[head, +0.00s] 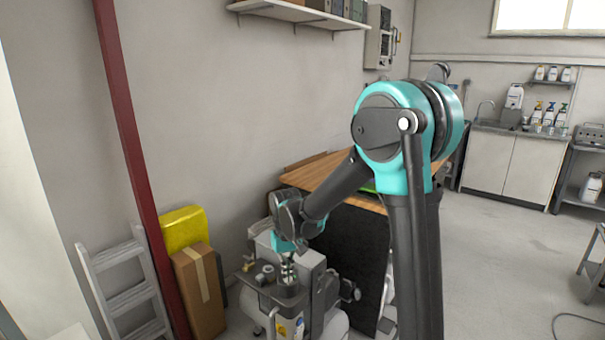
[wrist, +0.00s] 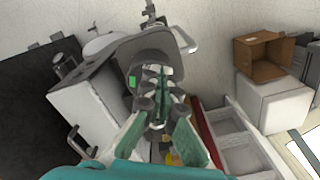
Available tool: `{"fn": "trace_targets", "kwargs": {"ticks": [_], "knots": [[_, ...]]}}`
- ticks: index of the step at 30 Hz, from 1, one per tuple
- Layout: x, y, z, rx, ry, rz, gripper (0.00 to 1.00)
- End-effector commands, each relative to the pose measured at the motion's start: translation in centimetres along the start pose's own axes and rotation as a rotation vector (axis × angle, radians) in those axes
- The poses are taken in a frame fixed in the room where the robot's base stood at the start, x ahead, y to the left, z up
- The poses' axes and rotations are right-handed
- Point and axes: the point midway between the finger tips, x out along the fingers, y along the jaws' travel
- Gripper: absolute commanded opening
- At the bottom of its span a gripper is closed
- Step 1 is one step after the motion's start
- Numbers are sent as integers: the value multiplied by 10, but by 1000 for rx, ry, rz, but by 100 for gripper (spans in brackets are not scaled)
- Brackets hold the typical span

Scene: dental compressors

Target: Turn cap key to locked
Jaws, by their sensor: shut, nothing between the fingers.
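The dental compressor (head: 312,268) stands on the floor below my arm, with a grey body and a white lower part. It also shows in the wrist view as a pale box (wrist: 88,108) with a dark top. My gripper (head: 288,273) points down at the compressor's top, just over a dark round fitting (head: 288,291).
A wooden-topped bench (head: 330,172) stands behind the compressor. A cardboard box (head: 200,292), a yellow case (head: 184,221) and a grey ladder (head: 128,290) stand left along the wall, near a red post (head: 132,150). Open floor (head: 500,255) lies to the right.

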Motion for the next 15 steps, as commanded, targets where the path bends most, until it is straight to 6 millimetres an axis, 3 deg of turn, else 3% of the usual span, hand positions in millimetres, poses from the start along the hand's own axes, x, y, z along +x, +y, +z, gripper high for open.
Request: {"fn": "trace_targets", "kwargs": {"ticks": [15], "knots": [[0, -2, 3, 0, 1, 0, 0]]}}
